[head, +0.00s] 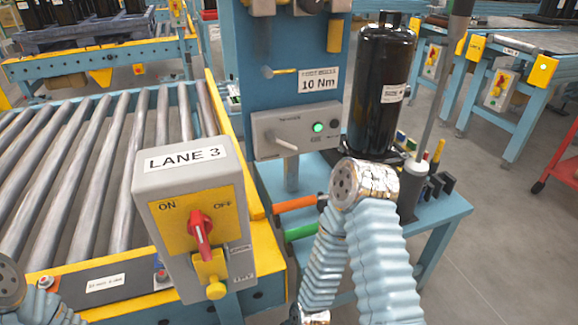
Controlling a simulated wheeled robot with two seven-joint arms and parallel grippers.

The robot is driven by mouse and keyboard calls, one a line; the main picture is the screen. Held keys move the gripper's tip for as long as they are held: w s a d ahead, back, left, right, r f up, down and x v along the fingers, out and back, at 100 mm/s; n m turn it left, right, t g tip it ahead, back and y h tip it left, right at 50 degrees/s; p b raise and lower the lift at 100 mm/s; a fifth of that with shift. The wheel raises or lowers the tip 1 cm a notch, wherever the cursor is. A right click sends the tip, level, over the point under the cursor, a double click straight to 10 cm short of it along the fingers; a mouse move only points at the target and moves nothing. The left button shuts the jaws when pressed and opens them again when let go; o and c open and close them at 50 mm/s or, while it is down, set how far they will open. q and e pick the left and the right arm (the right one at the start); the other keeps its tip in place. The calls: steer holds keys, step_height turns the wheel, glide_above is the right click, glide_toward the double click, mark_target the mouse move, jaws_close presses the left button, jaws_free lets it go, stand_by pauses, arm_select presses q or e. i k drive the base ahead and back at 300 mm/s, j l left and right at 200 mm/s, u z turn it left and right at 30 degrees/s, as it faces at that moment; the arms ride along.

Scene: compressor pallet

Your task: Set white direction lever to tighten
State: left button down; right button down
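The white direction lever (283,142) is on the front of a grey control box (300,128) on the blue station. It slopes down to the right from its pivot. A lit green light sits on the box to the right of the lever. The small print on the box is too small to read surely. My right arm rises from the bottom right, bends below the black cylinder and folds back down; its gripper is not in view. Part of my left arm shows at the bottom left corner; its gripper is not in view either.
A grey LANE 3 box (187,175) with a red switch (200,232) stands in front, left of the lever. Left is a roller conveyor (90,170). A black cylinder (378,90) stands on a blue table (440,212) with tools. Open floor lies to the right.

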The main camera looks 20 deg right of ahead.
mark_target(270, 136)
steer(key=k+l+u, duration=0.3)
steer(key=k+u, duration=0.2)
steer(key=k+l+u, duration=0.1)
steer(key=k+u, duration=0.35)
steer(key=k, duration=0.05)
